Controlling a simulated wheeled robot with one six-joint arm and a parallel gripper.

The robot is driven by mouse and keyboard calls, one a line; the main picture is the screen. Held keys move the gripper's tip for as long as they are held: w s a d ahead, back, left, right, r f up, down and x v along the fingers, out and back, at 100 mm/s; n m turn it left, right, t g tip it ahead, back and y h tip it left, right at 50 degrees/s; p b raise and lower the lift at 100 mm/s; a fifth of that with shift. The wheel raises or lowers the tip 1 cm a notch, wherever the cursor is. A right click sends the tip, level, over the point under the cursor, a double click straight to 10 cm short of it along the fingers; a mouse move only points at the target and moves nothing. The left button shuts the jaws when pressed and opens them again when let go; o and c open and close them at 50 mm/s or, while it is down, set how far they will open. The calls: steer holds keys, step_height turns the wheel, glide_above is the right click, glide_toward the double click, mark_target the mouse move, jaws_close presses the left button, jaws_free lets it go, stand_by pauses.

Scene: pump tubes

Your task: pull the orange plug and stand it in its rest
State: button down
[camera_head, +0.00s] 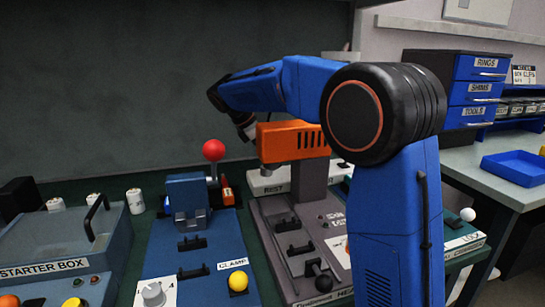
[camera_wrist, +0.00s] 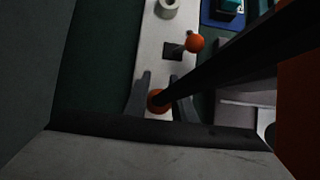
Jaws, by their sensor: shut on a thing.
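In the wrist view, two grey fingers of my gripper (camera_wrist: 160,94) are close around the round orange top of the orange plug (camera_wrist: 157,101). It is over a pale strip. The plug's lower part is hidden, so I cannot tell whether it is seated or lifted. My fingers and the plug do not show there, with the machine in front of the wrist's end.
A second orange ball (camera_wrist: 195,43) sits beside a dark square on the strip, near a white ring (camera_wrist: 168,5). A black bar crosses the wrist view diagonally. A red-knobbed lever (camera_head: 214,151) and a blue clamp panel (camera_head: 205,265) stand left of the machine.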

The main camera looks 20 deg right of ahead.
steer(key=shift+f, duration=0.7)
steer(key=c, duration=1.4)
jaws_free()
steer(key=v, duration=1.7)
steer(key=shift+r, duration=0.15)
